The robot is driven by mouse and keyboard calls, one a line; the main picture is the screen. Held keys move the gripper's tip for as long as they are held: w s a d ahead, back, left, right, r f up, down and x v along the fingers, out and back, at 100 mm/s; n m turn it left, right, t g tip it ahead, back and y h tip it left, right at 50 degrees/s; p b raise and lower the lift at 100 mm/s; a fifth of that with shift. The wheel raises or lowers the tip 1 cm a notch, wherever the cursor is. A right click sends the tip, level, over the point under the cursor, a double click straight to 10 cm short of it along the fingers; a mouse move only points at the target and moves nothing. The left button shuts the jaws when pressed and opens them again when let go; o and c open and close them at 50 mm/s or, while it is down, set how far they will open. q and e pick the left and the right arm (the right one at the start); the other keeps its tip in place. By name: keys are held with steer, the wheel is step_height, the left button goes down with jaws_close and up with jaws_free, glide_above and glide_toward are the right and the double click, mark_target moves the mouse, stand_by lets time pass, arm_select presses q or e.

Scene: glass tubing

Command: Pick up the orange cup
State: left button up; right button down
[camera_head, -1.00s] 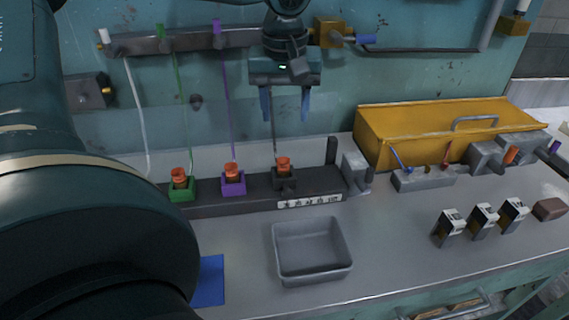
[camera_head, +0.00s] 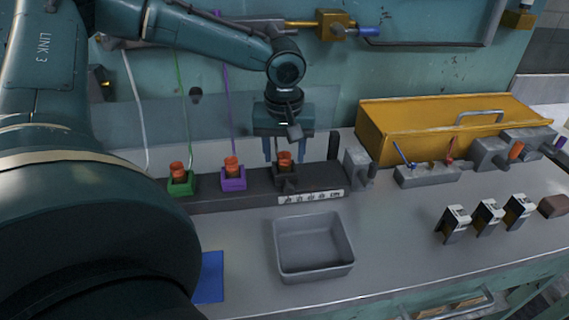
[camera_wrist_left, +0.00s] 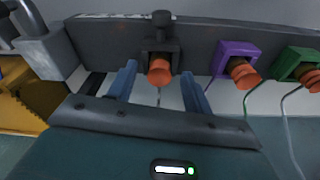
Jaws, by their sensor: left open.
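Three orange cups stand in holders on a dark rack (camera_head: 225,200). The left one (camera_head: 178,168) is in a green holder (camera_head: 181,186), the middle one (camera_head: 232,165) in a purple holder (camera_head: 234,183), and the right one (camera_head: 284,158) in a black holder (camera_head: 285,181). My left gripper (camera_head: 288,156) is open, pointing down, with its blue fingers either side of the right cup. In the wrist view this orange cup (camera_wrist_left: 159,72) lies between the two apart fingers; contact cannot be told. My right gripper is in neither view.
An empty grey tray (camera_head: 313,247) sits in front of the rack. A yellow box (camera_head: 430,130) and small grey fixtures stand to the right. A blue mat (camera_head: 209,278) lies front left. Thin tubes hang behind the cups against the wall.

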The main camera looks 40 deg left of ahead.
arm_select(q)
steer(key=shift+w+f, duration=0.1)
steer(key=shift+f, duration=0.5)
steer(key=shift+c, duration=0.5)
steer(key=c, duration=0.9)
